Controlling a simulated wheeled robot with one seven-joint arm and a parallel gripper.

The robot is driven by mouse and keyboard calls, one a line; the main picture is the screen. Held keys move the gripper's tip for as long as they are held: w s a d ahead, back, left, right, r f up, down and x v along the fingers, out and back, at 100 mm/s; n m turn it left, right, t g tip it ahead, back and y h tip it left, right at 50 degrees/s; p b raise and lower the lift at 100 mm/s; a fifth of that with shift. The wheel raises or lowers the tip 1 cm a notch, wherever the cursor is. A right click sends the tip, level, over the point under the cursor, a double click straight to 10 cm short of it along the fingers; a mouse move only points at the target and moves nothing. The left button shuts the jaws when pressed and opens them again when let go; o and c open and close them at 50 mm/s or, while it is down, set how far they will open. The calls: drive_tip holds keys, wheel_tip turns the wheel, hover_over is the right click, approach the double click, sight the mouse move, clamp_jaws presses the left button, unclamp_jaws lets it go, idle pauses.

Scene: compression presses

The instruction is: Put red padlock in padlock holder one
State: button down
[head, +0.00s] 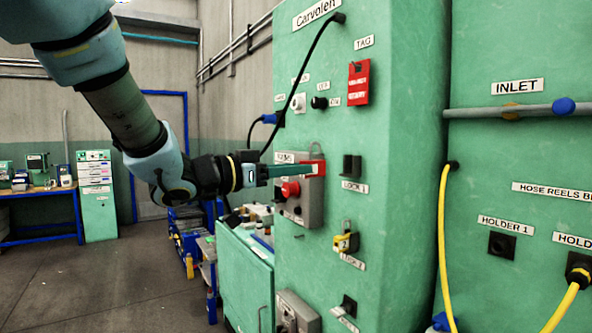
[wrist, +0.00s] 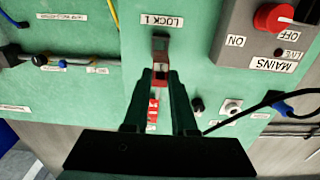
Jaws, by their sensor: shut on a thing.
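My gripper (head: 312,170) is shut on the red padlock (head: 321,168), holding it upright with its grey shackle on top. In the head view it is in front of the grey mains box, left of the first padlock holder (head: 351,166). This dark holder sits above the LOCK 1 label and looks empty. In the wrist view, which is upside down, the red padlock (wrist: 161,83) is between my fingertips (wrist: 161,78) and lines up with the dark holder (wrist: 160,44) beyond it. The padlock appears apart from the holder, though the depth gap is hard to judge.
A yellow padlock (head: 346,242) hangs at the LOCK 2 holder below. A red tag (head: 358,83) is above the first holder. The mains box (head: 300,205) with its red knob (head: 290,189) protrudes close under my gripper. A black cable (head: 297,85) arcs across the cabinet above.

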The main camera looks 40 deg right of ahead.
sight(324, 167)
drive_tip(key=shift+s+d, duration=0.2)
drive_tip(key=shift+d, duration=2.7)
drive_tip(key=shift+s+d, duration=0.1)
drive_tip(key=shift+d, duration=1.75)
drive_tip(key=c, duration=0.6)
unclamp_jaws()
drive_tip(key=shift+c, duration=0.2)
drive_tip(key=a+b, duration=0.3)
drive_tip(key=a, duration=0.7)
drive_tip(key=shift+w+a, duration=0.3)
drive_tip(key=shift+a, duration=0.1)
